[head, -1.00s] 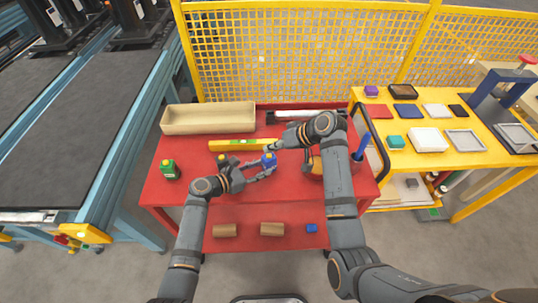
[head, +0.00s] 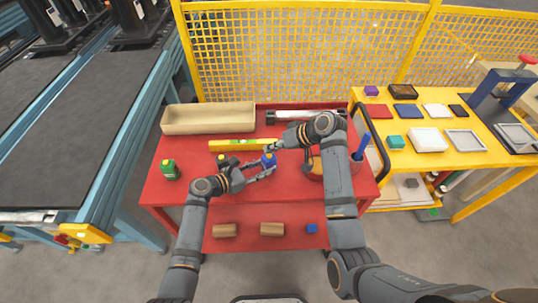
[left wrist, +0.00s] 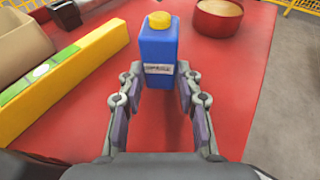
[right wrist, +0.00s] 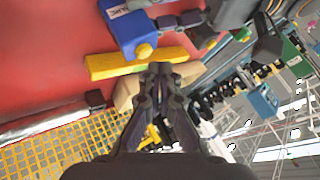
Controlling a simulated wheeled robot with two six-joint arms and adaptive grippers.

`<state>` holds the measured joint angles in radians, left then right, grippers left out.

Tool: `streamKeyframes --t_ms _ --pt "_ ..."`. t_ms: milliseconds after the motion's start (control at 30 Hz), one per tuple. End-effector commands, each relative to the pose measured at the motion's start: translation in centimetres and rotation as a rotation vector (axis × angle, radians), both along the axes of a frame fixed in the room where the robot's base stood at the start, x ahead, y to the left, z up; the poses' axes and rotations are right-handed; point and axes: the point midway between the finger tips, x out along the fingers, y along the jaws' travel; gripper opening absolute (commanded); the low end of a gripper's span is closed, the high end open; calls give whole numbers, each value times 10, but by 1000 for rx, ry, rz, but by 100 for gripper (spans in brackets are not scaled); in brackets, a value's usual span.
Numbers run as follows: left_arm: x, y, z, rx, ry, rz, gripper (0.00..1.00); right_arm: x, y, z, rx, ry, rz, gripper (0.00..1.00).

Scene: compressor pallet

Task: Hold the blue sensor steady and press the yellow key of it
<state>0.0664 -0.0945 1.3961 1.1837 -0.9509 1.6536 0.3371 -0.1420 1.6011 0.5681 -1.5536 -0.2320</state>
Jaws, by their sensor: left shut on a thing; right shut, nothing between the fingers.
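The blue sensor (left wrist: 158,58) stands upright between the fingers of my left gripper (left wrist: 161,97) in the left wrist view, with its yellow key (left wrist: 159,20) on top. My left gripper is shut on it, and a pale label shows on its near face. In the head view the sensor (head: 269,161) is above the red table. My right gripper (right wrist: 160,70) is shut and empty. In the right wrist view its fingertips are close to the yellow key (right wrist: 145,50), apart in the picture; the exact gap is hard to tell.
A yellow bar with a green part (head: 240,145) lies behind the sensor on the red table (head: 190,185). A beige tray (head: 208,119) stands at the back left. A green bottle (head: 169,170) stands at the left. A round red container (left wrist: 218,20) is beyond the sensor.

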Motion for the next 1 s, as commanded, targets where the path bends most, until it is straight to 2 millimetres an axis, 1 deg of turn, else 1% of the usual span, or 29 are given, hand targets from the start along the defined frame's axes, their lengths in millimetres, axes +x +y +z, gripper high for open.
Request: streamKeyframes --t_ms 200,1000 --pt "0 0 0 0 0 0 17 0 0 -7 0 1 0 0" --pt "0 0 0 0 0 0 17 0 0 -13 0 1 1 0"
